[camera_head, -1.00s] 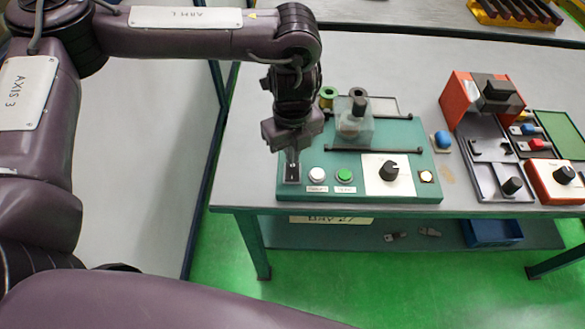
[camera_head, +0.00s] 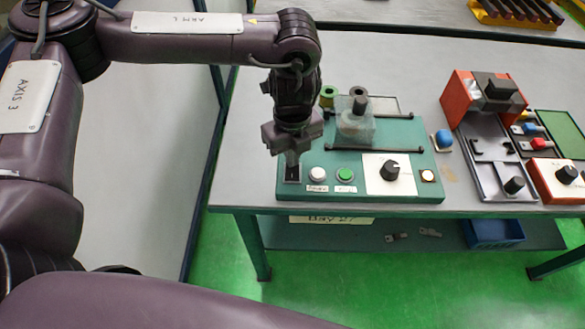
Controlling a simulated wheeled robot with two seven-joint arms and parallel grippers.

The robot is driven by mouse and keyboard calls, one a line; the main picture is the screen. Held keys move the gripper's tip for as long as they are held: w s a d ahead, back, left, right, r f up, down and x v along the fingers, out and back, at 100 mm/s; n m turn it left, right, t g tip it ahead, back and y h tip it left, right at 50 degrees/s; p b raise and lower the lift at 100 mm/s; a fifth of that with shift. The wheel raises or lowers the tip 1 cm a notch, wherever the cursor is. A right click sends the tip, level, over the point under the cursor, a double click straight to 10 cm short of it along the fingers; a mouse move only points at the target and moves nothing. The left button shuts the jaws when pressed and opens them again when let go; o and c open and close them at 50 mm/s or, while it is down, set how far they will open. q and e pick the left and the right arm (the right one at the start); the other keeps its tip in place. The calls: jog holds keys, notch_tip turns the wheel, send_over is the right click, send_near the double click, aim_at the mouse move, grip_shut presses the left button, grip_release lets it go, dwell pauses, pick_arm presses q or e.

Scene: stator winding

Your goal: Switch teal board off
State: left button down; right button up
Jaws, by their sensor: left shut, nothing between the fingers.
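The teal board (camera_head: 375,192) lies on the grey bench. At its front left corner is a small dark switch plate (camera_head: 291,184). My left gripper (camera_head: 292,169) points down with shut, empty fingertips right at this switch. The fingers hide the lever, so I cannot tell its position or whether they touch it. My right gripper is out of view.
A clear block (camera_head: 355,127) stands at the board's back between black rails. A blue ball-like part (camera_head: 443,140) sits right of the board, then an orange machine (camera_head: 462,97) and an orange control box (camera_head: 562,185). Bare bench lies left of the board.

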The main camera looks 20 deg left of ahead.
pick_arm(q)
jog(key=shift+f, duration=0.25)
notch_tip(320, 180, up, 7)
jog(key=p, duration=0.5)
jog(key=shift+r+p, duration=0.1)
jog(key=shift+p, duration=0.25)
dwell(0.6)
